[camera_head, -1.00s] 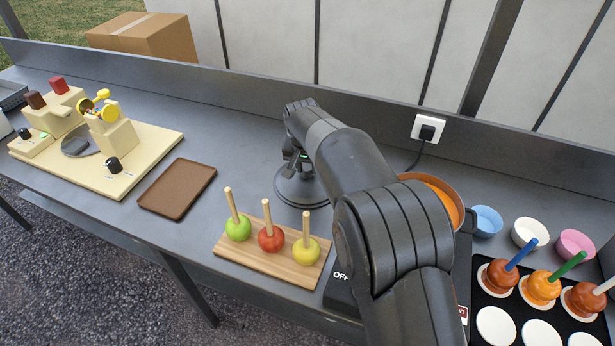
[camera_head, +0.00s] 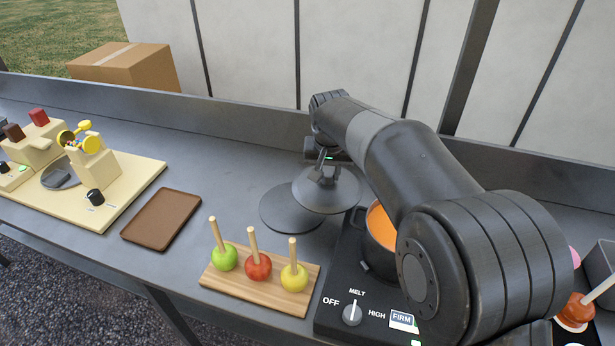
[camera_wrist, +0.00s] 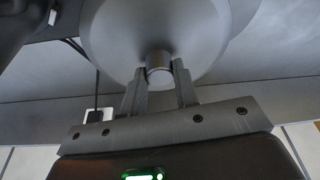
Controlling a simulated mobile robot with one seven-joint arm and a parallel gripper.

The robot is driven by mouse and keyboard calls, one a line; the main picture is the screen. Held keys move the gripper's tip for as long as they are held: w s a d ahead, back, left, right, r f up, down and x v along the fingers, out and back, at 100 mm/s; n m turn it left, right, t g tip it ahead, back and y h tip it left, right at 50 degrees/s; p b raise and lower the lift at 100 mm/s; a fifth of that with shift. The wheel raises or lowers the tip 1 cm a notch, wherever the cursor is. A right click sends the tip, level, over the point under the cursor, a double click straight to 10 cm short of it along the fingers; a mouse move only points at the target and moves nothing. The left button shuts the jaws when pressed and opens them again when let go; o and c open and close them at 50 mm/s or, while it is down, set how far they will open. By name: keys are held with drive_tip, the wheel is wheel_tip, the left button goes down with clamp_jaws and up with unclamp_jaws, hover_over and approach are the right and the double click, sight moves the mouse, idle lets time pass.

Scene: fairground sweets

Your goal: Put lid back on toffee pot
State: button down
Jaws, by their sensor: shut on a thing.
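The grey round lid (camera_head: 335,192) hangs in the air above the counter, left of the pot, and looks roughly level. My gripper (camera_head: 324,163) is shut on the lid's knob from above. The wrist view shows both fingers on either side of the knob (camera_wrist: 159,68), with the lid's disc (camera_wrist: 115,30) beyond it. The toffee pot (camera_head: 374,255) stands open on the black melter (camera_head: 335,290), with orange toffee (camera_head: 381,226) showing inside. My arm hides the pot's right side. The lid's right edge is close to the pot's left side in the picture.
A dark round patch (camera_head: 276,212), mat or shadow, lies on the counter below the lid. A wooden board (camera_head: 245,287) with three stick apples stands in front. A brown tray (camera_head: 160,220) lies left. The back wall (camera_head: 240,115) runs behind. My arm covers much of the right.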

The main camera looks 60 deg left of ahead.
drive_tip(key=w+d+r+m, duration=0.1)
drive_tip(key=w+d+r, duration=0.3)
drive_tip(key=r, duration=0.3)
drive_tip(key=w+d+r+n, duration=0.1)
drive_tip(key=d+r, duration=0.2)
drive_tip(key=d, duration=0.6)
drive_tip(key=w+d+r, duration=0.1)
drive_tip(key=d+r, duration=0.2)
drive_tip(key=d, duration=0.6)
drive_tip(key=shift+s+d+x, duration=0.1)
drive_tip(key=shift+d+x, duration=0.1)
drive_tip(key=shift+x, duration=0.85)
drive_tip(key=shift+s+d+x, duration=0.1)
drive_tip(key=shift+d+x, duration=0.05)
drive_tip(key=shift+x, duration=0.95)
drive_tip(key=shift+s+d+x, duration=0.1)
drive_tip(key=shift+d+x, duration=0.1)
drive_tip(key=shift+x, duration=0.85)
drive_tip(key=shift+f, duration=0.3)
drive_tip(key=c, duration=1)
unclamp_jaws()
drive_tip(key=shift+c, duration=0.2)
drive_tip(key=shift+o, duration=0.5)
drive_tip(key=o, duration=0.4)
